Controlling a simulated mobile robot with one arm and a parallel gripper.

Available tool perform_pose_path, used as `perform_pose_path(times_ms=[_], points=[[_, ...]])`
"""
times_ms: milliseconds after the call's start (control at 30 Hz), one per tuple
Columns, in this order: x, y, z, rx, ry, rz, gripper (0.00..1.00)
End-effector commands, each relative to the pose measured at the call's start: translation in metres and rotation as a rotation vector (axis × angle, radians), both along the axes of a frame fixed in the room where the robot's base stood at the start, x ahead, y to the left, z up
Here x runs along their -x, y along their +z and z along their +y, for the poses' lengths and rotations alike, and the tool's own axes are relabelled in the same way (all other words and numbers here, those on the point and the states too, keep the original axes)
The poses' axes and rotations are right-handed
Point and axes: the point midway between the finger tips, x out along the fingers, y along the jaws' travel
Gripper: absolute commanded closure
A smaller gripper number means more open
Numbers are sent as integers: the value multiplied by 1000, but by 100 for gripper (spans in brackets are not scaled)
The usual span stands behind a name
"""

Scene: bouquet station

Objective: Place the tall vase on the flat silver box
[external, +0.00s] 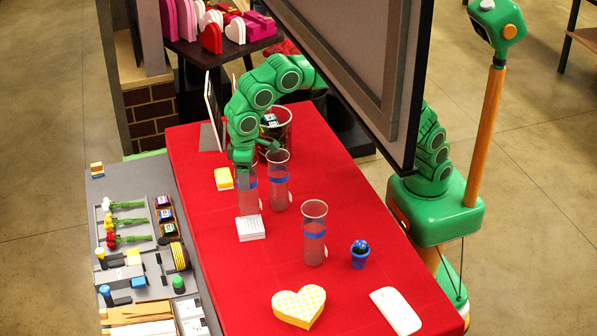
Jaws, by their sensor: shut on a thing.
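My green gripper (243,163) is shut on the upper part of a clear tall vase (247,200) with a blue band, which is upright. The vase's lower end is at the back edge of a small flat whitish box (251,230) on the red table. I cannot tell whether the vase rests on this box, hangs above it or stands behind it. This box may be the flat silver box; its colour looks white here. A second clear vase (279,185) with a blue band stands just right of the held one. A third (314,240) stands nearer the front.
The red table (350,210) also holds a yellow-and-white block (223,179), a blue pot (360,255), a yellow heart box (298,306), a white flat piece (396,311) and a clear container (276,125) behind my arm. A grey side table (130,187) holds flowers and tools. A large dark panel (345,60) hangs over the right.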

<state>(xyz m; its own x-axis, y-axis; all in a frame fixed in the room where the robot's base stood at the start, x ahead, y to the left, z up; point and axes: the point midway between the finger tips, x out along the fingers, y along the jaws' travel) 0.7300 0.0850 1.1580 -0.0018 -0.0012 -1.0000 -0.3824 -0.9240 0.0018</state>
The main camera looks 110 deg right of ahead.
Motion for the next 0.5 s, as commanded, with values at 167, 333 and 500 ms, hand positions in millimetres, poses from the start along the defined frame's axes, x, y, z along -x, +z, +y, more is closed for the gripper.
perform_pose_path(times_ms=[167,333,500], points=[[1,-10,0,0,0,1,100],[0,-30,-1,-1,-2,0,100],[0,-37,-1,-1,-1,-1,100]])
